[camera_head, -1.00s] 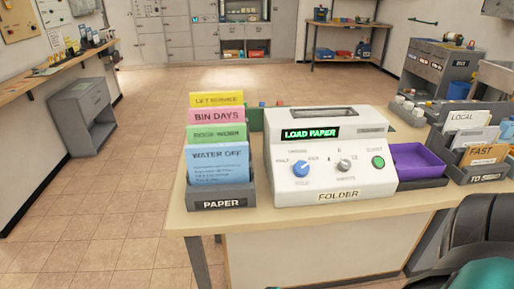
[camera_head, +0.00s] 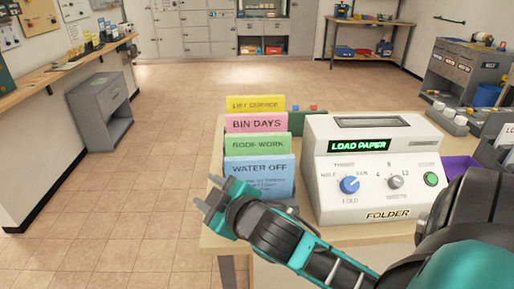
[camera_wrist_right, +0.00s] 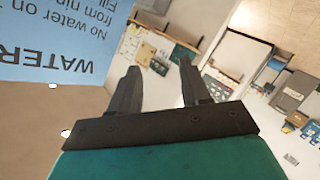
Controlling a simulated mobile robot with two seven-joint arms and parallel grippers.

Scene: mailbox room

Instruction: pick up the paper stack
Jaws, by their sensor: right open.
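The paper holder on the desk's left end carries coloured paper stacks, from front to back blue "WATER OFF" (camera_head: 258,172), green "ROOF WORK" (camera_head: 258,145), pink "BIN DAYS" (camera_head: 257,123) and yellow "LIFT SERVICE" (camera_head: 255,103). My right gripper (camera_head: 205,195) is open and empty, in front of and left of the blue stack in the head view. My wrist and gripper hide most of the grey holder. In the wrist view the open fingers (camera_wrist_right: 158,88) have nothing between them, and the blue stack (camera_wrist_right: 60,35) shows at upper left, apart from them. My left gripper is not in view.
The white folder machine (camera_head: 375,165) stands just right of the paper holder; its display reads "LOAD PAPER". A purple tray (camera_head: 459,163) is partly hidden behind my right arm. The floor left of the desk (camera_head: 120,200) is clear. A grey cabinet (camera_head: 102,115) stands against the left counter.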

